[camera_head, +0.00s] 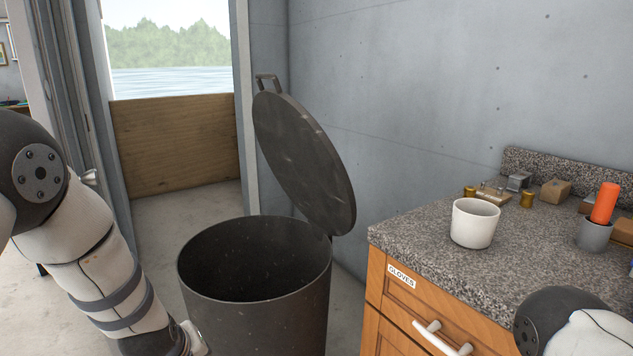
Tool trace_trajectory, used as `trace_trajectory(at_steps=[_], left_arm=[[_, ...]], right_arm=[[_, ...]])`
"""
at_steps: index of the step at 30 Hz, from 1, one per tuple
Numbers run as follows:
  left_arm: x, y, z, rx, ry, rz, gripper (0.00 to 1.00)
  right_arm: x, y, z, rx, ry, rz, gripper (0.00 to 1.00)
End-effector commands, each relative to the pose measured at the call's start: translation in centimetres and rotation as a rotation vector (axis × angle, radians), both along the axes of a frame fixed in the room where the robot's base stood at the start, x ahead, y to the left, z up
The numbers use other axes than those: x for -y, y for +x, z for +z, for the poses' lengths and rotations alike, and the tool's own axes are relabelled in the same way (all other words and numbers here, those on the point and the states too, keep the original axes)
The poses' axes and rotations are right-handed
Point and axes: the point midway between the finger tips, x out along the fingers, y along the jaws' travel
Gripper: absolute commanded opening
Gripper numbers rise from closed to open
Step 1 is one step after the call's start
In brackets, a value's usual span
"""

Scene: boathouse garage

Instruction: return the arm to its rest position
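My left arm comes in from the left and bends down in front of the dark bin (315,290); its gripper is below the picture and not visible. A small part of my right arm shows at the lower right, in front of the drawer cabinet; its gripper is also out of view. The bin stands open, its round lid (305,165) tilted up and back on the hinge at the right. The visible inside of the bin looks dark and empty, but its bottom is hidden.
A granite-topped counter (420,235) with a GLOVES-labelled drawer (395,290) stands at the right. It holds a white cup (474,223), an orange-handled tool (604,203) in a grey cup (594,234), and small blocks (555,190). A plywood panel (175,143) closes the doorway's lower part.

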Motion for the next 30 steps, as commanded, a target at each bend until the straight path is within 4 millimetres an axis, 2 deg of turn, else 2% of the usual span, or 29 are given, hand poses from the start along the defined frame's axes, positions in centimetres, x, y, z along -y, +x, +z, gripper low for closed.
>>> trace_trajectory(at_steps=[1,2,3,5,6,8,9,12,15,19,30], left_arm=[[-0.3,-3.9,-3.1,-0.081,0.030,-0.044,0.28],[-0.5,-6.4,-4.8,-0.127,0.048,-0.077,0.28],[-0.6,-9.8,-6.8,-0.190,0.068,-0.124,0.28],[-0.8,-15.3,-9.4,-0.284,0.092,-0.200,0.28],[-0.8,-19.1,-10.7,-0.349,0.100,-0.255,0.28],[-0.8,-24.8,-12.0,-0.440,0.105,-0.335,0.28],[-0.7,-28.4,-12.5,-0.498,0.101,-0.389,0.28],[-0.3,-36.2,-12.5,-0.617,0.076,-0.503,0.28],[0.1,-41.1,-11.7,-0.692,0.049,-0.580,0.28],[0.4,-43.7,-11.1,-0.731,0.030,-0.622,0.28],[0.4,-43.7,-11.1,-0.732,0.029,-0.622,0.28]], right_arm=[[0.0,0.2,0.1,0.006,0.000,0.000,0.40],[0.0,0.3,0.2,0.008,0.000,0.000,0.40],[0.0,0.3,0.3,0.011,0.000,0.000,0.40],[0.0,0.4,0.4,0.015,0.000,0.000,0.40],[0.0,0.5,0.4,0.017,0.000,0.000,0.40],[0.0,0.6,0.5,0.021,0.000,0.000,0.40],[0.0,0.7,0.6,0.023,0.000,0.000,0.40],[0.0,0.8,0.7,0.028,0.000,0.000,0.40],[0.0,0.9,0.8,0.031,0.000,0.000,0.40],[0.0,0.9,0.8,0.032,0.001,0.000,0.40],[0.0,0.9,0.8,0.031,0.000,0.000,0.40]])
